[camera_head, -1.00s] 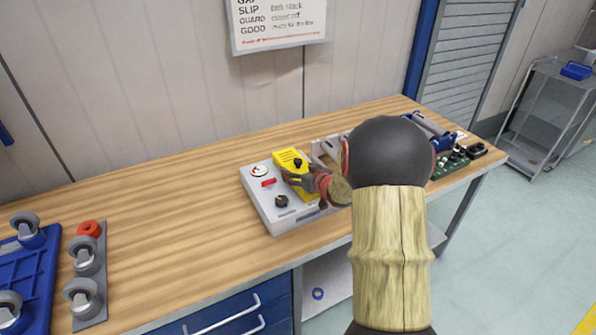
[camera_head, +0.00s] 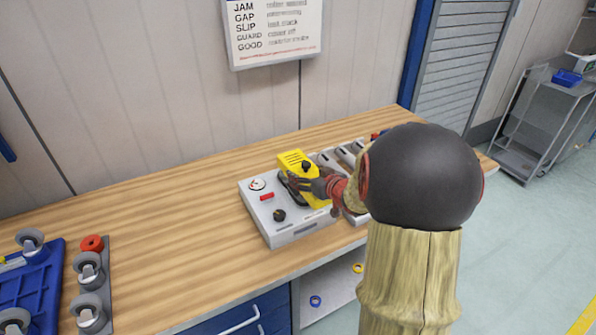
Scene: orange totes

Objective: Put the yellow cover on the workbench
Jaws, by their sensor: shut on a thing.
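The yellow cover (camera_head: 294,160) has a black knob and slots on its top. It is tilted above the right part of a grey control box (camera_head: 258,207) on the workbench (camera_head: 165,221). A dark opening in the box shows below the cover's left edge.
The box carries a gauge, a red switch and a black knob. Grey parts (camera_head: 341,157) stand close to its right. Casters (camera_head: 89,269) and a blue tray (camera_head: 29,285) lie at far left. The bench between them and the box is clear.

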